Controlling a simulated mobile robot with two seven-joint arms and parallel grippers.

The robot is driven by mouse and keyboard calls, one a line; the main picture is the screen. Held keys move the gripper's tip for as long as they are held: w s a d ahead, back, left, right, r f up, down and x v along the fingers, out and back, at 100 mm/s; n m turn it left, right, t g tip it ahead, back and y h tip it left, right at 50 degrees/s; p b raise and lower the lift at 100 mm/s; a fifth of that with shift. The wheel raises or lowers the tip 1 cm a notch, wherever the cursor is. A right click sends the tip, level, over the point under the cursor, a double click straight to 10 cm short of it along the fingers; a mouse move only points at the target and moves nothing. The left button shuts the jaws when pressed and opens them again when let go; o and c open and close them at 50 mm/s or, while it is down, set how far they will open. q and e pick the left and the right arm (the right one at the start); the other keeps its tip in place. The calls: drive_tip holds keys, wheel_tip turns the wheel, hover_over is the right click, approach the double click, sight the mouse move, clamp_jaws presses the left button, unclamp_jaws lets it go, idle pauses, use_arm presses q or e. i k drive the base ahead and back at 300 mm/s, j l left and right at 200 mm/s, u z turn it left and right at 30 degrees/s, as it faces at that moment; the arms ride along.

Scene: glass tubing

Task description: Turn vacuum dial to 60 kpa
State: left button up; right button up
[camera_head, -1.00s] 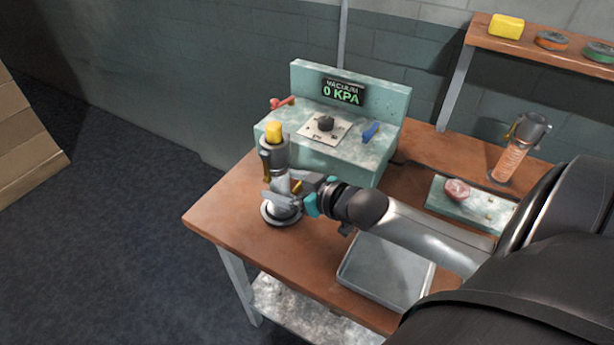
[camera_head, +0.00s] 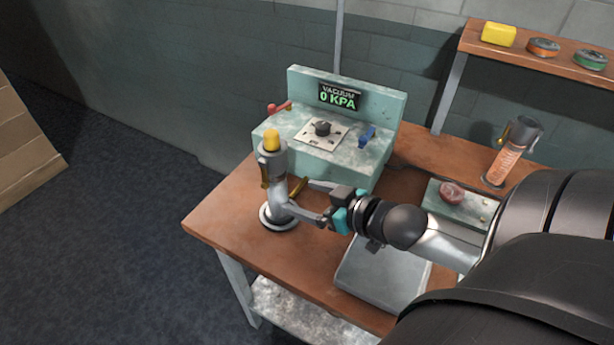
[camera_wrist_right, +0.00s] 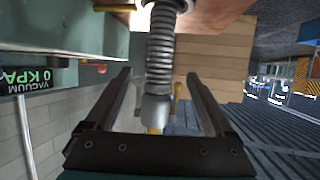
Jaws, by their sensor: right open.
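The vacuum dial (camera_head: 322,128) is a dark knob on a pale square plate on top of the green control box (camera_head: 345,160). The display (camera_head: 340,97) behind it reads "VACUUM 0 KPA"; the display (camera_wrist_right: 28,82) is upside down in the right wrist view. My right gripper (camera_head: 305,196) is open and empty, in front of the box and below the dial's level. Its fingers (camera_wrist_right: 158,75) point toward a grey post with a yellow cap (camera_head: 278,180), whose ribbed shaft (camera_wrist_right: 160,50) shows between them. The dial is not visible in the wrist view. My left gripper is not in view.
A red lever (camera_head: 280,107) and a blue lever (camera_head: 367,136) flank the dial. A grey tray (camera_head: 382,275) lies at the table's front. An orange canister (camera_head: 508,158) and a green block with a pink knob (camera_head: 452,195) stand at right.

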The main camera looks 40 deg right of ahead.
sight(322, 129)
drive_tip(key=z, duration=1.4)
